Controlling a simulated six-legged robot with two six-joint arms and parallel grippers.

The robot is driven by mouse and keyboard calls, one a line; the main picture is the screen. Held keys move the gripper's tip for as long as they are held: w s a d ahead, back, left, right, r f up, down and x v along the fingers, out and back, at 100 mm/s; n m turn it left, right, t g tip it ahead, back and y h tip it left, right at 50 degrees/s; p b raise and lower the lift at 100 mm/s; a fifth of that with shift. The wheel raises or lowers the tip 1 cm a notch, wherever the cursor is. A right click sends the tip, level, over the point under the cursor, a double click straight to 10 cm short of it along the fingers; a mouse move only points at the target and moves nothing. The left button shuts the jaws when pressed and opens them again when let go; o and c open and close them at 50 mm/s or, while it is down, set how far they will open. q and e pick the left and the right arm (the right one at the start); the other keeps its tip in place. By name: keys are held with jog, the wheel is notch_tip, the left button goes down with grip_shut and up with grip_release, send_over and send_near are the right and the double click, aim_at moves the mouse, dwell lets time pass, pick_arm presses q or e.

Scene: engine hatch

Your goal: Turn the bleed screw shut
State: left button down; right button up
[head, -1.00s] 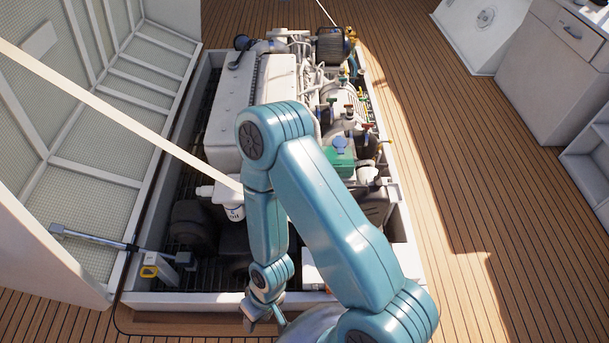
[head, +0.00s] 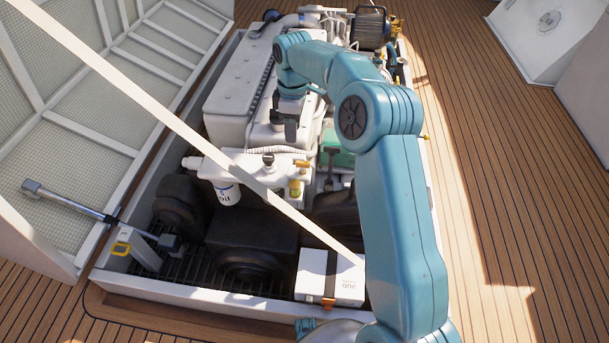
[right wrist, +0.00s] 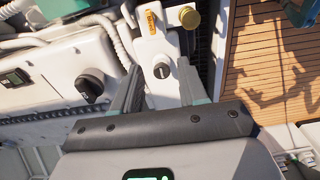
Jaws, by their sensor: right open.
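In the right wrist view a small dark round screw head (right wrist: 161,71) with a pale line across it sits on a white bracket (right wrist: 150,48). It looks like the bleed screw. A yellow tag (right wrist: 152,22) is fixed above it; its writing is too small to read surely. My right gripper (right wrist: 161,88) is open and empty, with one finger on each side of the screw in the picture. I cannot tell how far above it they are. In the head view my right gripper (head: 284,122) hangs over the engine's near part, where the screw cannot be made out.
A larger black knob (right wrist: 90,85) is left of the fingers, and a yellow cap (right wrist: 189,18) is above right. In the head view are a white filter (head: 228,193), a black knob (head: 268,160), a white box (head: 330,283) and a slanting pale bar (head: 170,112). Open deck (head: 500,190) lies right.

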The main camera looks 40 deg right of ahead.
aim_at(303, 162)
jog(key=f+b, duration=0.2)
jog(key=f, duration=0.2)
jog(key=d+f+b, duration=0.1)
jog(key=f+b, duration=0.2)
jog(key=f, duration=0.2)
jog(key=s+d+f+b, duration=0.1)
jog(key=f+b, duration=0.2)
jog(key=f, duration=0.2)
jog(key=shift+s+d, duration=0.1)
pick_arm(q)
notch_tip(303, 162, down, 8)
jog(key=w+a, duration=0.1)
jog(key=shift+a+f, duration=0.15)
jog(key=shift+a, duration=0.05)
pick_arm(e)
jog(key=shift+f, duration=0.1)
jog(key=shift+c, duration=0.2)
grip_shut()
